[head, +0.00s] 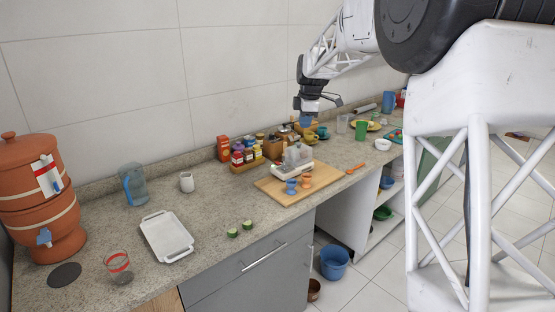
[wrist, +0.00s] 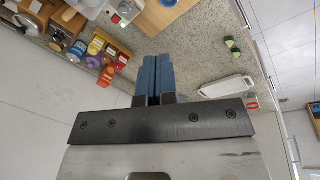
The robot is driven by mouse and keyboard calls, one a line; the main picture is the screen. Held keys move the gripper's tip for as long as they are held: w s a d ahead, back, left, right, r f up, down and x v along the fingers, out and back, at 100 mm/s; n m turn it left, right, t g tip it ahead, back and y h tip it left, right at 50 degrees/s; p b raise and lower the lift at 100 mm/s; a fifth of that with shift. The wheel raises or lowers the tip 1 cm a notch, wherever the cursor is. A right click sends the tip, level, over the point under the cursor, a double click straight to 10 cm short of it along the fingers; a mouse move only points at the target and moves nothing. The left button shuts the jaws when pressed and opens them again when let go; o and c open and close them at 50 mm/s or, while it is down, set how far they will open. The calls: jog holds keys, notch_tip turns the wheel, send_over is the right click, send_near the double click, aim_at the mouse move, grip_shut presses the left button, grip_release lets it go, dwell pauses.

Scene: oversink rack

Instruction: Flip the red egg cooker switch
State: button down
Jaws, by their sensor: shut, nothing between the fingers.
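The egg cooker (head: 295,160) is a white base with a clear dome on the wooden board, near the middle of the head view. Part of it shows at the top edge of the wrist view (wrist: 127,8). A small red spot, which looks like its switch (wrist: 115,19), shows on its side there. In the head view the switch is too small to make out. My gripper (head: 306,121) is above and behind the egg cooker, near the wall, apart from it. Its blue fingers (wrist: 153,62) are together in the wrist view, with nothing between them.
Blue and orange egg cups (head: 292,187) stand on the wooden board (head: 277,194) in front of the cooker. Spice jars (head: 245,156) in a rack stand to its left. A white tray (head: 167,238) and green cut pieces (head: 233,233) lie left, with clear counter between.

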aim_at(277, 163)
jog(key=w+a+f+n, duration=0.3)
jog(key=w+a+f, duration=0.1)
jog(key=w, duration=0.3)
jog(key=w+a+f+n, duration=0.3)
jog(key=w+a+f, duration=0.2)
jog(key=w, duration=0.3)
jog(key=shift+w+f, duration=0.15)
jog(key=shift+f, duration=0.15)
jog(key=shift+f, duration=0.15)
jog(key=f, duration=0.4)
jog(key=w+a+f, duration=0.1)
jog(key=f, duration=0.4)
jog(key=w+f, duration=0.1)
jog(key=f, duration=0.3)
jog(key=shift+a+f, duration=0.25)
jog(key=shift+a, duration=0.1)
jog(key=shift+g, duration=0.3)
